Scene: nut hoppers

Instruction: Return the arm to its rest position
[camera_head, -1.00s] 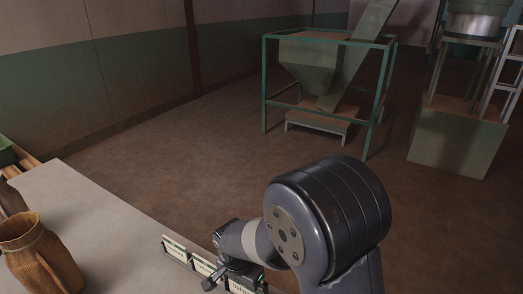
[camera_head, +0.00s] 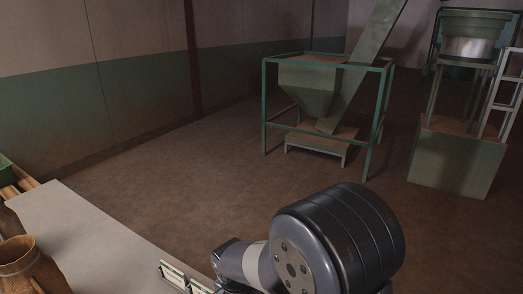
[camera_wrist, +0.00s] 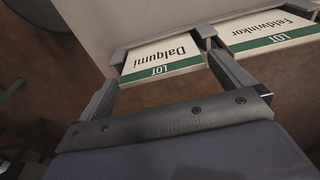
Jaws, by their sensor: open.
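My gripper (camera_wrist: 161,70) is open in the wrist view, with its two fingers apart and nothing between them. Beyond the fingers are two white lot cards with green bands in grey holders. One reads "Dalqumi" (camera_wrist: 162,54) and the other "Feldwinkor" (camera_wrist: 262,28). Whether a finger touches a holder I cannot tell. In the head view my arm is at the bottom centre, by the table's edge, and its end is mostly cut off by the frame.
A pale table (camera_head: 85,235) with a brown woven sack (camera_head: 30,268) is at lower left. A green hopper on a frame (camera_head: 310,92) stands on the floor behind, and a green box stand (camera_head: 455,160) at right. The brown floor between (camera_head: 200,165) is clear.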

